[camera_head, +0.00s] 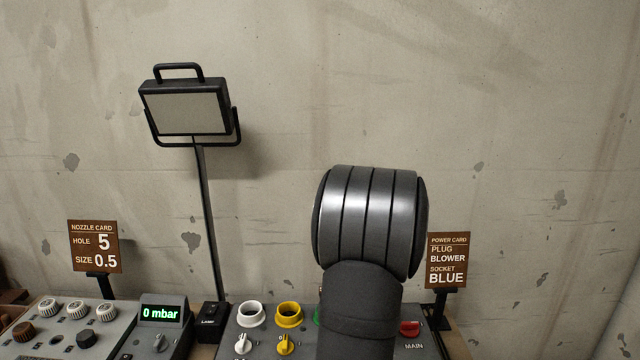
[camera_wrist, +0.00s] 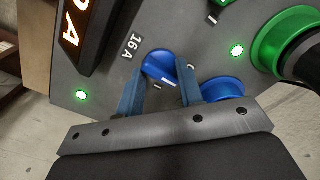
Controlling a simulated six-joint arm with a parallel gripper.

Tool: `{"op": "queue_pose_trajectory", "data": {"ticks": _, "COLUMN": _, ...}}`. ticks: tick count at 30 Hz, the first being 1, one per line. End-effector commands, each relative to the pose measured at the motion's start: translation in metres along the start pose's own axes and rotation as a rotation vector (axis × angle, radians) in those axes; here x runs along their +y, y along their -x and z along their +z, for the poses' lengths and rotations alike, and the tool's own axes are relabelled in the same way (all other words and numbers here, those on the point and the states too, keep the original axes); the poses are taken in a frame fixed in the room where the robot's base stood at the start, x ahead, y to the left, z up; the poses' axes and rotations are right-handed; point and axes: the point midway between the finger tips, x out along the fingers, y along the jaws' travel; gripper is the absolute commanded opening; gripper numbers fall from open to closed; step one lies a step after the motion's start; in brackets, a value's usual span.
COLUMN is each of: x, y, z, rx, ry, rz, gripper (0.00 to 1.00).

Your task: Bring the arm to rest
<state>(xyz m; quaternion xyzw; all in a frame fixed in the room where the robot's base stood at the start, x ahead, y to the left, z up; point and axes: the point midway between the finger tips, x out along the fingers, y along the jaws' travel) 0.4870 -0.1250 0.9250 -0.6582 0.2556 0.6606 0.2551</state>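My arm's dark grey link (camera_head: 360,310) and rounded joint (camera_head: 370,220) stand upright in the head view, in front of the right-hand panel. My gripper is hidden in that view. In the wrist view my gripper (camera_wrist: 158,80) points at a panel, its two blue fingers apart. A blue knob (camera_wrist: 158,63) with a white mark shows between and just beyond the fingertips. I cannot tell whether the fingers touch it. Nothing else is between them. A blue socket ring (camera_wrist: 222,88) is beside the right finger.
The panel (camera_wrist: 110,85) has lit green lamps and a green socket (camera_wrist: 283,38) holding a black plug. In the head view, white (camera_head: 251,314) and yellow (camera_head: 288,313) sockets, a red switch (camera_head: 410,328), a lamp (camera_head: 188,108) and two cards stand around. Space above is open.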

Motion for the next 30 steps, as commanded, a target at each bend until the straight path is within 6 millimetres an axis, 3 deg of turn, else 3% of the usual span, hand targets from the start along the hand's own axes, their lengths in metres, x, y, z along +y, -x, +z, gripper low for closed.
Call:
{"op": "queue_pose_trajectory", "data": {"ticks": 3, "x": 0.0, "y": 0.001, "z": 0.0, "rx": 0.001, "ry": 0.0, "rz": -0.001, "gripper": 0.34}}
{"op": "queue_pose_trajectory", "data": {"ticks": 13, "x": 0.0, "y": 0.004, "z": 0.001, "rx": 0.048, "ry": 0.023, "rz": -0.023, "gripper": 0.98}}
{"op": "queue_pose_trajectory", "data": {"ticks": 20, "x": 0.001, "y": 0.021, "z": 0.01, "rx": 0.302, "ry": 0.147, "rz": -0.126, "gripper": 1.0}}
{"op": "queue_pose_trajectory", "data": {"ticks": 30, "x": 0.011, "y": 0.072, "z": 0.046, "rx": 0.809, "ry": 0.374, "rz": -0.257, "gripper": 1.0}}
